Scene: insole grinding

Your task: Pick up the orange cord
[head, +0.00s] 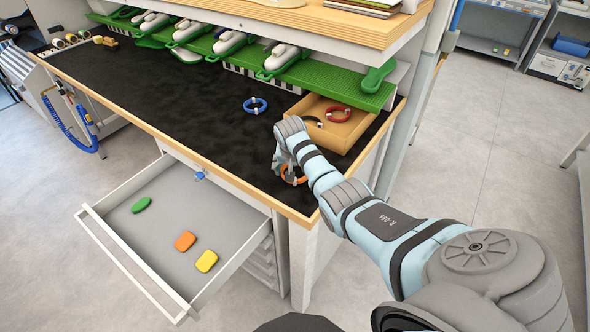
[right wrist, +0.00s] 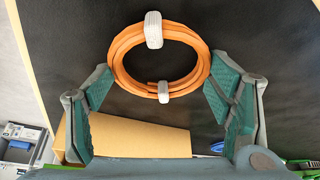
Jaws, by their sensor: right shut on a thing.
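The orange cord (head: 293,180) is a coiled ring with white ties, over the black work surface near the front edge of the bench. My right gripper (head: 285,163) is at the cord, its fingers pointing down. In the right wrist view the orange cord (right wrist: 122,48) lies between the two green finger pads of my right gripper (right wrist: 160,82), which is shut on its outer sides. I cannot tell whether the cord still touches the surface. My left gripper is not in view.
A wooden tray (head: 352,133) behind the gripper holds a red cord (head: 337,114) and a dark cord. A blue cord (head: 255,105) lies on the black mat (head: 180,85). An open drawer (head: 150,235) at front left holds green, orange and yellow pieces. Green racks with shoes stand behind.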

